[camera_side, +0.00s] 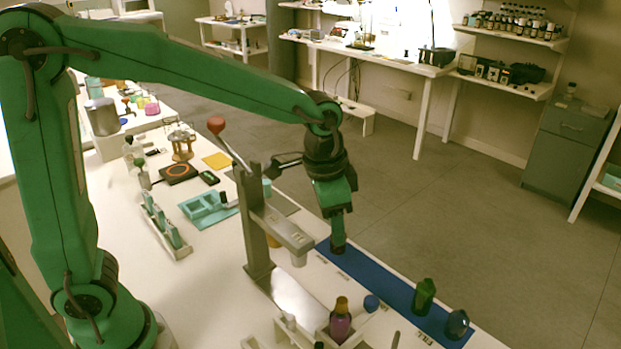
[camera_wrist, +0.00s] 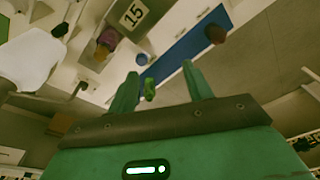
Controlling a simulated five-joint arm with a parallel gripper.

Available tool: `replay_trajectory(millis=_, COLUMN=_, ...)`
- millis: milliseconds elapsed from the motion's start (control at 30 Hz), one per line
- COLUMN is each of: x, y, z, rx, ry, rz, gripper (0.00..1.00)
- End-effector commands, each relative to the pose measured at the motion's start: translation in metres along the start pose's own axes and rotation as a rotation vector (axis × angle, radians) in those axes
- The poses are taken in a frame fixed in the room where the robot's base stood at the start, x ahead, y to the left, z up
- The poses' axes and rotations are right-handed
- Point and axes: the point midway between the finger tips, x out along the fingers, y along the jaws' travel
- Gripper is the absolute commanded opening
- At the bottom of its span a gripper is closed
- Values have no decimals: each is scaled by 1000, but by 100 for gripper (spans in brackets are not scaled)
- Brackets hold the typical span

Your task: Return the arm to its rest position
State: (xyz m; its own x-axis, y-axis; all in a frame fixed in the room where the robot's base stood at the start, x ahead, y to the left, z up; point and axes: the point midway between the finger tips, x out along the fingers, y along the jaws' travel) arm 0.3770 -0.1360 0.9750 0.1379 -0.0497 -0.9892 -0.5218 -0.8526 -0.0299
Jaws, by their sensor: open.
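My green arm is stretched out across the table. In the side view my gripper (camera_side: 338,246) points down over the far end of the blue mat (camera_side: 385,288). In the wrist view its two fingers (camera_wrist: 161,85) are apart. A green bottle (camera_side: 424,297) stands on the mat, apart from my gripper; a green shape (camera_wrist: 148,88) shows between the fingers in the wrist view. A dark blue bottle (camera_side: 457,324) stands at the mat's near end. A purple bottle with an amber cap (camera_side: 340,320) stands in a pale holder at the front.
A grey metal press with a red-knobbed lever (camera_side: 216,125) stands left of my gripper. A rack of teal pieces (camera_side: 166,227), a teal tray (camera_side: 208,206) and a black pad with an orange ring (camera_side: 178,172) lie farther left. Open floor lies right of the table.

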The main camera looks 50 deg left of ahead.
Motion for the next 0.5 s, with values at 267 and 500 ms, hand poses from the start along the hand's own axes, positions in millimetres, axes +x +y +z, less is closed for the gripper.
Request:
replay_trajectory(millis=267, x=-38, y=-22, z=45, rx=-132, ry=82, rz=-31, gripper=51)
replay_trajectory(millis=500, x=-62, y=-33, z=88, rx=-248, ry=152, rz=-61, gripper=51)
